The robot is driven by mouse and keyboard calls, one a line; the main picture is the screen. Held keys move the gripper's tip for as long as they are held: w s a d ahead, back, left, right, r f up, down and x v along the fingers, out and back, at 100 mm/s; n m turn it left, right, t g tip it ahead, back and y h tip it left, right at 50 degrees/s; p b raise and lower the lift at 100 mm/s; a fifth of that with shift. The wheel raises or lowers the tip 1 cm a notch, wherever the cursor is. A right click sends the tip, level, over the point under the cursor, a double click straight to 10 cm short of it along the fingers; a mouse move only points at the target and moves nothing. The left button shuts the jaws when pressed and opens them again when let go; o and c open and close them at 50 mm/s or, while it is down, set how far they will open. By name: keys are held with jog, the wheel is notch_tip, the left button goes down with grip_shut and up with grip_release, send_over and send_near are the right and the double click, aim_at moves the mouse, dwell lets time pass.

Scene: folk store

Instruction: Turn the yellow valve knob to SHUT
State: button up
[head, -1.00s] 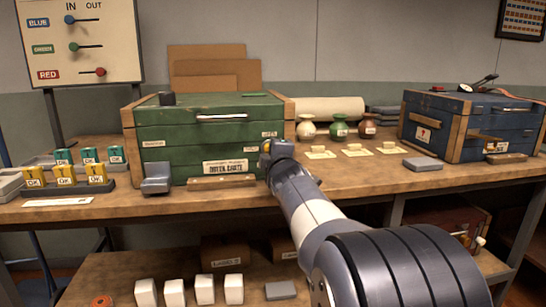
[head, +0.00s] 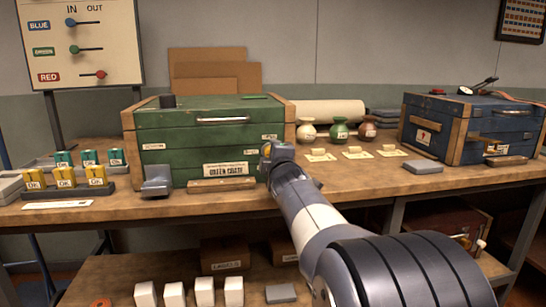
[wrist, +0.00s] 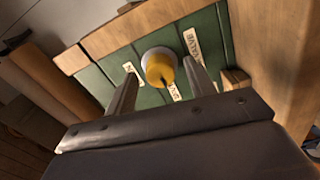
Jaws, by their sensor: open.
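The yellow valve knob (wrist: 160,72), on a pale round base, is on the green crate's (head: 205,160) side panel in the wrist view. A dark mark on it points toward the lower right of that picture, near a small pale label (wrist: 175,91) I cannot read surely. A larger label reading VALVE (wrist: 192,46) is to its right. My gripper (wrist: 160,66) is open, one finger on each side of the knob, with gaps showing; I cannot tell how deep the fingers reach.
A small wooden block (wrist: 235,79) juts out right of my fingers. Small vases (head: 339,129) and a blue crate (head: 470,130) stand to the right on the bench. A grey block (head: 157,181) and yellow OK-labelled pieces (head: 66,178) are to the left.

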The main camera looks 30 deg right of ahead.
jog(key=p+v, duration=0.1)
jog(key=v, duration=0.9)
jog(key=shift+s+p, duration=0.25)
jog(key=shift+p, duration=0.05)
jog(key=b+x, duration=0.1)
jog(key=x, duration=1)
jog(key=shift+a+b, duration=0.1)
jog(key=shift+b, duration=0.25)
jog(key=shift+s, duration=0.1)
